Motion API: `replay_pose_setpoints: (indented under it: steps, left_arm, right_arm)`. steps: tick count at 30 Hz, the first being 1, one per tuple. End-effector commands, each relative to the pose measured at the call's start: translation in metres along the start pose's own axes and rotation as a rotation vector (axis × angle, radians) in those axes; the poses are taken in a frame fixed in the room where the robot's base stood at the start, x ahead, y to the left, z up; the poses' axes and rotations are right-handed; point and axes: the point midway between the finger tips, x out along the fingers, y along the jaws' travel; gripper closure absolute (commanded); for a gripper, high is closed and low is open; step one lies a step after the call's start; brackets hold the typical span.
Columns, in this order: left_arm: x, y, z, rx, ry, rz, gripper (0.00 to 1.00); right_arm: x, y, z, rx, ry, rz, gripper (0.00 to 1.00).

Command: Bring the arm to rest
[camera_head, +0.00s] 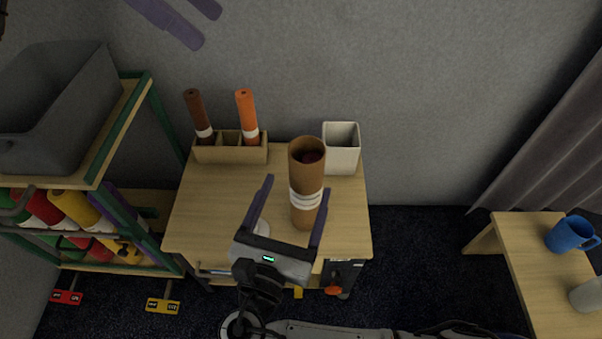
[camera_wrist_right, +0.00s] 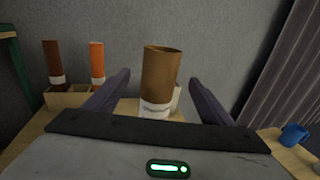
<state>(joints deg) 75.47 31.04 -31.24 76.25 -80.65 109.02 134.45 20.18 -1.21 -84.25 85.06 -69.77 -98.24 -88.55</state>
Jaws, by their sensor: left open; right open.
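My right gripper (camera_head: 297,186) is open above the front of the small wooden table (camera_head: 200,225). A brown tube with a white band (camera_head: 306,180) stands upright on the table between its fingers in the head view. The wrist view shows the tube (camera_wrist_right: 161,80) in the gap between the fingers, with no visible contact. My left gripper (camera_head: 206,29) shows only as purple fingers at the top left, apart and empty, in front of the wall. The rest of that arm is out of view.
A wooden holder (camera_head: 230,154) with a dark brown tube (camera_head: 199,115) and an orange tube (camera_head: 247,115) stands at the back left. A white square container (camera_head: 341,148) is beside the brown tube. A shelf with a grey bin (camera_head: 60,110) is left; a blue mug (camera_head: 570,234) is right.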

Motion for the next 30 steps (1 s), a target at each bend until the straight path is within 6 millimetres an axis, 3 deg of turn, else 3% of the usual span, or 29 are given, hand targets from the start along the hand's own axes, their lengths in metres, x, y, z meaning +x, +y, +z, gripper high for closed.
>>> replay_pose_setpoints:
  steps: [11,20,30]
  left_arm:
    - [-0.003,0.0,-0.003,0.0,0.0,0.0,0.46]
    - [-0.042,0.0,-0.039,0.0,0.0,0.0,0.46]
    - [-0.074,0.0,-0.068,0.0,0.0,0.0,0.46]
  right_arm:
    - [-0.006,0.0,0.004,0.001,-0.001,-0.001,0.24]
    - [-0.006,0.0,0.058,0.001,-0.001,-0.001,0.24]
    - [-0.006,0.0,0.101,0.001,0.0,-0.001,0.24]
